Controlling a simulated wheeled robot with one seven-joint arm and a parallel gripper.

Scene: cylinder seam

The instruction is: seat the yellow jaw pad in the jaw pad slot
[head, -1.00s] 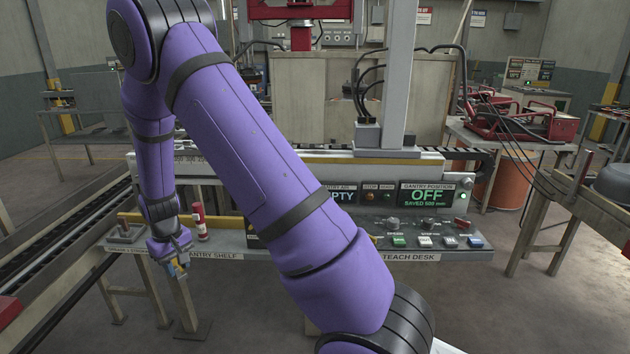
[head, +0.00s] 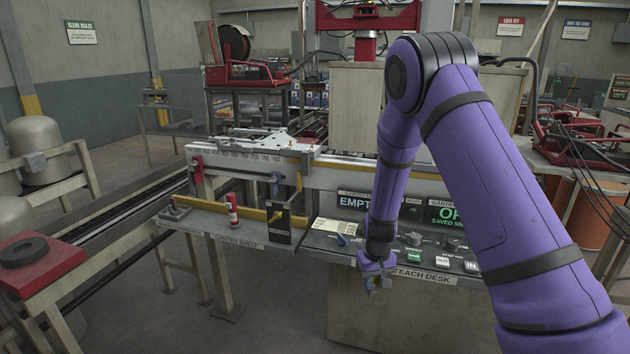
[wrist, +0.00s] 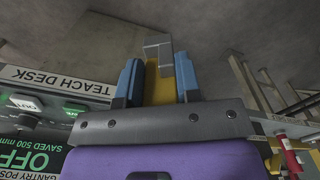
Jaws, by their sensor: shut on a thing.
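My gripper (head: 375,284) hangs in front of the teach desk's front edge in the head view, small and partly unclear. In the wrist view, my gripper (wrist: 158,82) has two blue fingers shut on the yellow jaw pad (wrist: 164,92). A grey block (wrist: 157,44) shows at the pad's far end, beyond the fingertips. The held piece is over the grey floor in the wrist view, apart from the desk. I cannot make out the jaw pad slot in either view.
The teach desk (head: 420,274) has buttons and displays. To its left, the gantry shelf (head: 237,237) holds a red and white cylinder (head: 231,210) and a dark block (head: 282,223). A red-topped stand (head: 50,262) is at the left. Floor lies open in front of the shelf.

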